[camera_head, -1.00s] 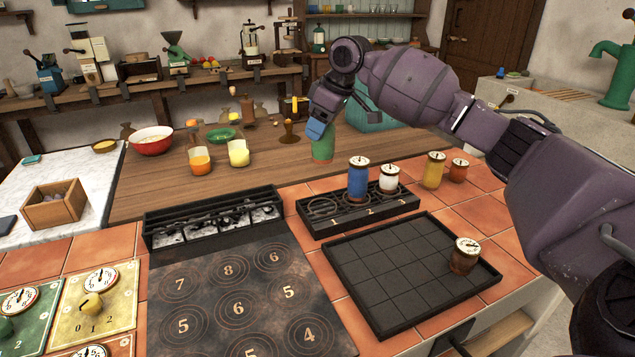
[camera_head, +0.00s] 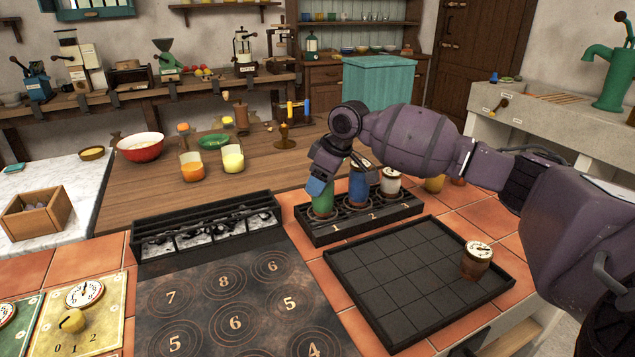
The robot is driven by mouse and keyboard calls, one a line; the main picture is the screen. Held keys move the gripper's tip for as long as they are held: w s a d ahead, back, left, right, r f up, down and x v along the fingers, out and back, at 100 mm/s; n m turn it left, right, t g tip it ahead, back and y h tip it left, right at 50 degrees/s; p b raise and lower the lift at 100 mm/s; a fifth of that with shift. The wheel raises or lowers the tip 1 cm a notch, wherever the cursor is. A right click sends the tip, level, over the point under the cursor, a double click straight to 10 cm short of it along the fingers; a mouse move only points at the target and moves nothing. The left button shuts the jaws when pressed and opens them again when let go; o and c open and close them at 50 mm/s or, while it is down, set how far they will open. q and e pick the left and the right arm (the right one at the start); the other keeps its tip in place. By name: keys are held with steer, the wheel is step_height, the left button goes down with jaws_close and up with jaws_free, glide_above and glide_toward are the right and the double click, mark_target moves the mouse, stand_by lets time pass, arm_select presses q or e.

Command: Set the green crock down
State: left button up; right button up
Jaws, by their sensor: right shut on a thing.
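The green crock (camera_head: 322,199) is upright at the left, first place of the black numbered rack (camera_head: 343,233). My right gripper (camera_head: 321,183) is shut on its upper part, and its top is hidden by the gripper. The crock's base appears at the rack's left ring; I cannot tell whether it touches. In the same rack stand a blue crock (camera_head: 358,186), partly behind my arm, and a white crock (camera_head: 390,184) at the right. My left gripper is not in view.
A black gridded tray (camera_head: 400,275) lies in front, with a brown crock (camera_head: 476,262) at its right. The dark numbered plate (camera_head: 230,310) and the coal trough (camera_head: 205,232) are at the left.

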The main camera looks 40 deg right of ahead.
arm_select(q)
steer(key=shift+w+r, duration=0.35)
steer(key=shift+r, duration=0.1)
arm_select(e)
steer(key=shift+r, duration=0.1)
steer(key=o, duration=1.1)
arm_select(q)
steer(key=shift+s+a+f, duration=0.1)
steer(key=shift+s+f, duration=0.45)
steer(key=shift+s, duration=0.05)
arm_select(e)
steer(key=shift+o, duration=0.2)
steer(key=p+v, duration=0.2)
steer(key=v, duration=0.4)
steer(key=shift+r, duration=0.15)
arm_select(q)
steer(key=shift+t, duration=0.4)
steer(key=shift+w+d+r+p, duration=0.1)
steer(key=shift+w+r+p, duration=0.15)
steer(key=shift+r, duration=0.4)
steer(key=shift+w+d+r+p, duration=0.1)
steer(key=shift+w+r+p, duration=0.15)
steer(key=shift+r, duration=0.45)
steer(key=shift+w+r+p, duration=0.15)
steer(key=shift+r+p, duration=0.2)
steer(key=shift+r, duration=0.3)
arm_select(e)
steer(key=shift+v, duration=2.9)
